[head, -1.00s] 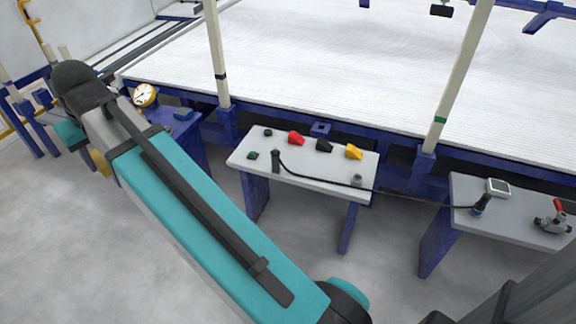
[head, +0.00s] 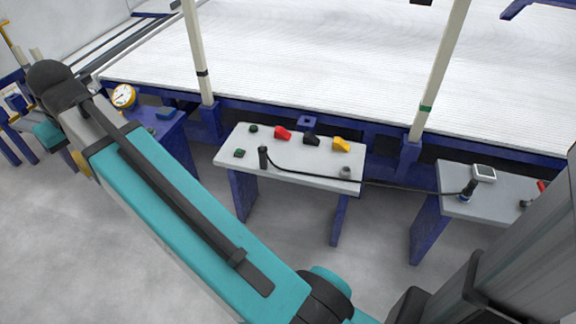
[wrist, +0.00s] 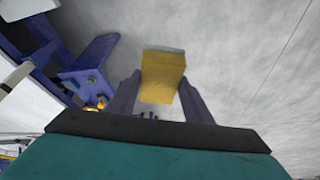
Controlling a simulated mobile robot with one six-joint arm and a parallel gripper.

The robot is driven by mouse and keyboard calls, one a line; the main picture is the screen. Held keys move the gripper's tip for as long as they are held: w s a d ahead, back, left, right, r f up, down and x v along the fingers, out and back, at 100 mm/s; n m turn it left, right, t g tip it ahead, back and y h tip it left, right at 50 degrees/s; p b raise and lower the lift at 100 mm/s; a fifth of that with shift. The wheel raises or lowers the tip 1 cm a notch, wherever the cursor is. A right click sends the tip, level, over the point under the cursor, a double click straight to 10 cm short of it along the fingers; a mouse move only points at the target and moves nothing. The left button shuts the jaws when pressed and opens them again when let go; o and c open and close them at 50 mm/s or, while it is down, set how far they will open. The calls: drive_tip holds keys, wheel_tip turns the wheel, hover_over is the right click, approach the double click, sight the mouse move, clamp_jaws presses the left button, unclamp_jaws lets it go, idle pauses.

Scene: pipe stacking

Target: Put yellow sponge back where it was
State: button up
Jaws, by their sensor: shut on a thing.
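The yellow sponge (wrist: 162,78) is a yellow block with a grey far edge, held between the two dark fingers of my gripper (wrist: 158,92) in the wrist view. My gripper is shut on it, with grey floor behind. In the head view my arm reaches to the upper left; the gripper itself is mostly hidden behind the arm. A small yellow part below the arm's far end in the head view is too unclear to name.
A grey-topped table (head: 300,172) holds red, black and yellow pieces, small green items and a cabled device. A blue stand (head: 165,130) with a yellow gauge (head: 123,96) is near my arm. Another table (head: 450,205) stands right. Open floor (head: 60,240) lies lower left.

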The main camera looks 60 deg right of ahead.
drive_tip(key=s+d+f+n, duration=0.1)
drive_tip(key=s+d+f, duration=0.35)
drive_tip(key=d, duration=0.55)
drive_tip(key=s+d+f, duration=0.3)
drive_tip(key=d+f, duration=0.2)
drive_tip(key=d, duration=0.6)
drive_tip(key=s+d+f+n, duration=0.1)
drive_tip(key=s+d+f, duration=0.3)
drive_tip(key=d, duration=0.6)
drive_tip(key=s+d+f, duration=0.4)
drive_tip(key=s+d, duration=0.2)
drive_tip(key=s, duration=0.3)
drive_tip(key=s+d+f+n+y, duration=0.1)
drive_tip(key=s+d+f, duration=0.3)
drive_tip(key=s, duration=0.6)
drive_tip(key=s+d+f, duration=0.5)
drive_tip(key=s+d, duration=0.3)
drive_tip(key=s, duration=0.2)
drive_tip(key=shift+d, duration=0.4)
drive_tip(key=shift+w, duration=0.1)
drive_tip(key=w+d, duration=0.2)
drive_tip(key=w, duration=0.2)
drive_tip(key=w+d+f, duration=0.1)
drive_tip(key=w+d, duration=0.2)
drive_tip(key=w, duration=0.2)
drive_tip(key=w+d, duration=0.3)
drive_tip(key=w, duration=0.2)
drive_tip(key=shift+f+b, duration=0.3)
drive_tip(key=shift+b, duration=0.1)
drive_tip(key=shift+s, duration=0.1)
